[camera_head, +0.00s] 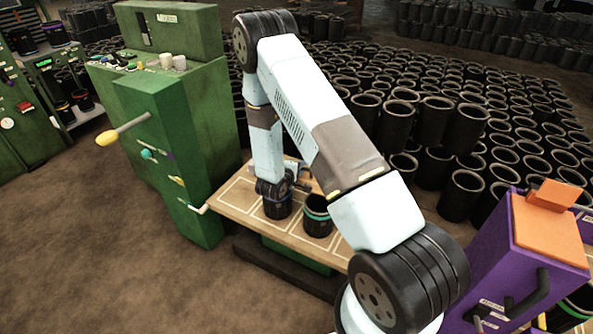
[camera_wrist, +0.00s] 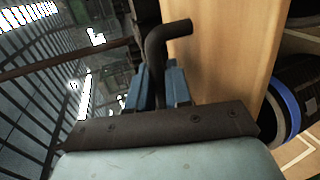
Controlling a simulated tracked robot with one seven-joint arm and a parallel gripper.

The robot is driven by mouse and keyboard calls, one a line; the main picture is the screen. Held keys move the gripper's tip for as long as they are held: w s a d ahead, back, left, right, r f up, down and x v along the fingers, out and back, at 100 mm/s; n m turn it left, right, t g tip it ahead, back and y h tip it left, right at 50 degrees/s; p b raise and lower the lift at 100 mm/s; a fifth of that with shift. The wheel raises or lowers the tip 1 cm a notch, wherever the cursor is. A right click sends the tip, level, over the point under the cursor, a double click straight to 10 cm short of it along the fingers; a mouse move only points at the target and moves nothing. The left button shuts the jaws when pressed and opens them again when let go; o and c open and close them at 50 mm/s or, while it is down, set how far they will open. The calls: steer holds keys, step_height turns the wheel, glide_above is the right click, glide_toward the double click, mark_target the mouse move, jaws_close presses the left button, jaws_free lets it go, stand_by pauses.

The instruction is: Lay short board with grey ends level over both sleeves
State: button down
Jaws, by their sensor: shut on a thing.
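My gripper (camera_wrist: 157,88) has its blue fingers shut on a black bent handle (camera_wrist: 165,40) beside a pale wooden board (camera_wrist: 225,50). I take this as the short board; its grey ends are not clear in view. In the head view my gripper (camera_head: 272,188) is low over the bench, just above a black sleeve with a blue band (camera_head: 277,207). A second black sleeve with a green band (camera_head: 318,216) stands upright to its right. The blue-ringed sleeve also shows in the wrist view (camera_wrist: 283,108), partly behind the board. My arm hides most of the board in the head view.
The wooden bench (camera_head: 237,199) has white outlined cells. A green machine (camera_head: 180,130) with a yellow-knobbed lever (camera_head: 120,131) stands at left. A purple cabinet (camera_head: 535,240) with an orange top stands at right. Many black sleeves (camera_head: 465,195) fill the back.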

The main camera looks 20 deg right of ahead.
steer(key=shift+s+a+f+m+g+h, duration=0.15)
steer(key=shift+a+f+m+g+h, duration=0.15)
steer(key=shift+a+m+g+h, duration=0.4)
step_height(320, 180, down, 7)
steer(key=shift+d+r, duration=0.2)
steer(key=shift+f, duration=0.55)
stand_by(0.6)
steer(key=c, duration=1)
jaws_free()
steer(key=shift+o, duration=0.2)
steer(key=shift+s, duration=0.1)
steer(key=v, duration=1.3)
steer(key=shift+s+a, duration=0.15)
steer(key=shift+a, duration=0.15)
